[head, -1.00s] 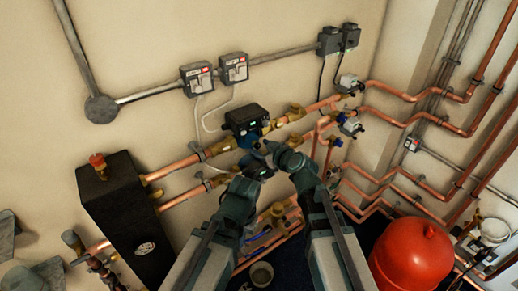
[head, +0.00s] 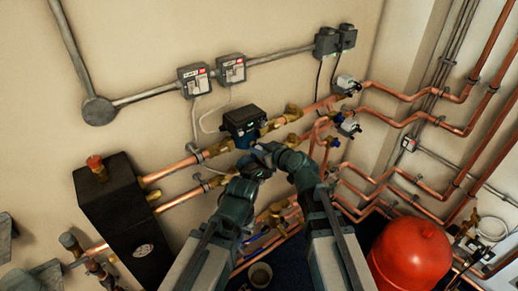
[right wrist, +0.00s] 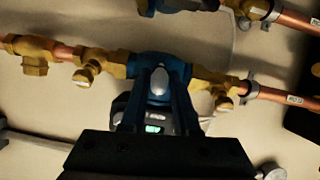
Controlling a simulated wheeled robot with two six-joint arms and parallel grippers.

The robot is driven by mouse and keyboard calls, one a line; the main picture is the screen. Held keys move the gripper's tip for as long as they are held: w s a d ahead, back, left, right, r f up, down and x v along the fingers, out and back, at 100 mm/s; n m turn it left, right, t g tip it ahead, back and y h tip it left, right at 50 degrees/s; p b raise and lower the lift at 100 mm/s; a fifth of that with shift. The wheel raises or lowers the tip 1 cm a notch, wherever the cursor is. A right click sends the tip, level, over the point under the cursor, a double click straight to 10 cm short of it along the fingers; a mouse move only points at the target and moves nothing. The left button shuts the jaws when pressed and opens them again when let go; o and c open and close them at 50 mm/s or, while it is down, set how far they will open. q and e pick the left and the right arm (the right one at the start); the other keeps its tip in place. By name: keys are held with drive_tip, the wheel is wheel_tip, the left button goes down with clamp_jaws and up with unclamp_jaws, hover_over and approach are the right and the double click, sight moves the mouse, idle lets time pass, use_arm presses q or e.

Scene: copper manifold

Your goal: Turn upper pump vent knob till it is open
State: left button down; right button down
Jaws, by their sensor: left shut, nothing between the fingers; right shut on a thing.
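The upper pump (head: 240,121) has a black box and blue body on the upper copper pipe. In the right wrist view its blue body (right wrist: 178,68) lies behind my fingers. The silver vent knob (right wrist: 159,82) sits between the fingertips of my right gripper (right wrist: 160,80), which is shut on it. In the head view my right gripper (head: 263,150) hides the knob. My left gripper (head: 256,168) is shut and empty, just below the right one, in front of the lower pipe. How far the knob is turned cannot be told.
Brass valves (head: 292,112) and copper pipes (head: 172,170) run along the wall on both sides of the pump. A black tank (head: 122,215) stands at left and a red vessel (head: 410,256) at lower right. A second blue pump (right wrist: 190,4) shows at the right wrist view's top edge.

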drive_tip(key=shift+w+d+f+m+g+y+b, duration=0.15)
drive_tip(key=shift+m+g+y+b, duration=0.25)
drive_tip(key=shift+m+y+b, duration=1.2)
drive_tip(key=shift+d+f+m+g+y+b, duration=0.3)
drive_tip(key=shift+m+y+b, duration=0.55)
drive_tip(key=shift+m, duration=1.55)
drive_tip(key=shift+w+f+m+g+y+b, duration=0.1)
drive_tip(key=shift+m+g+y+b, duration=0.4)
drive_tip(key=shift+m+y+b, duration=1.1)
drive_tip(key=shift+m+h, duration=0.45)
drive_tip(key=shift+m, duration=0.15)
drive_tip(key=shift+r, duration=0.1)
drive_tip(key=c, duration=0.6)
unclamp_jaws()
drive_tip(key=shift+c, duration=0.2)
drive_tip(key=p+v, duration=0.1)
drive_tip(key=v, duration=1.3)
drive_tip(key=shift+a, duration=0.15)
